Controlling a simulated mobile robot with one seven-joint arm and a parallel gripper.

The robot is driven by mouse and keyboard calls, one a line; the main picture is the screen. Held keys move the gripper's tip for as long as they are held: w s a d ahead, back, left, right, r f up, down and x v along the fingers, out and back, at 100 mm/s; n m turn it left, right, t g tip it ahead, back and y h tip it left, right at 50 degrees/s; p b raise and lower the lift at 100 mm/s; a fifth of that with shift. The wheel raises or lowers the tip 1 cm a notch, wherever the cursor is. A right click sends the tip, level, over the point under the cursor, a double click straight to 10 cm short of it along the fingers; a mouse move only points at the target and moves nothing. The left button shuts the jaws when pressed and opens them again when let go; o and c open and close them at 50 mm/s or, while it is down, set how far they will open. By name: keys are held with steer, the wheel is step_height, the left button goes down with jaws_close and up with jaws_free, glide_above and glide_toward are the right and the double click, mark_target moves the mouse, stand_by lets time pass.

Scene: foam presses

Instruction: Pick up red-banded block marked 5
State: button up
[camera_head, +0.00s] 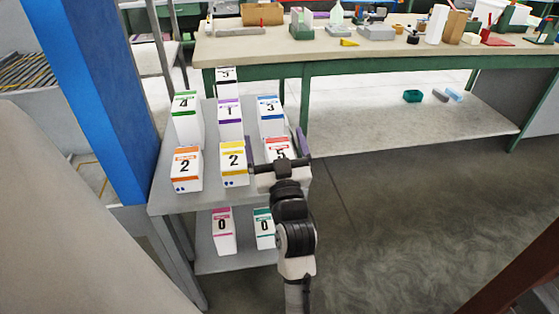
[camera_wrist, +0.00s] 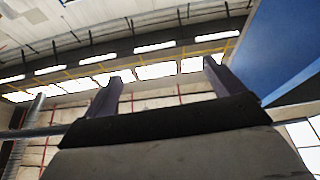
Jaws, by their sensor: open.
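The red-banded block marked 5 (camera_head: 279,147) stands at the front right of the upper shelf in the head view, its lower part hidden by my gripper. My gripper (camera_head: 273,141) is open, its purple fingers appearing on either side of that block. I cannot tell how deep the fingers reach along it. In the wrist view, my gripper (camera_wrist: 160,77) shows two spread fingers with nothing between them but the far wall and windows; no block shows there.
A yellow-banded 2 block (camera_head: 234,164) stands close left of the gripper. An orange-banded 2 block (camera_head: 186,169) is further left. A blue-banded 3 block (camera_head: 270,115) stands behind. A blue post (camera_head: 95,90) rises at left; a long workbench (camera_head: 400,58) stands behind. Open floor lies right.

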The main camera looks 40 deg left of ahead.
step_height(320, 180, down, 15)
steer(key=w+d+g+h, duration=0.2)
steer(key=w+h, duration=0.1)
steer(key=h, duration=0.1)
steer(key=shift+m, duration=0.4)
steer(key=x, duration=0.2)
steer(key=p+x, duration=0.1)
steer(key=x, duration=0.4)
steer(key=shift+f, duration=0.4)
steer(key=p+x, duration=0.2)
steer(key=x, duration=0.3)
steer(key=shift+a, duration=0.2)
steer(key=shift+w+a+f, duration=0.1)
steer(key=shift+w+a, duration=0.2)
steer(key=c, duration=1)
steer(key=shift+c, duration=0.2)
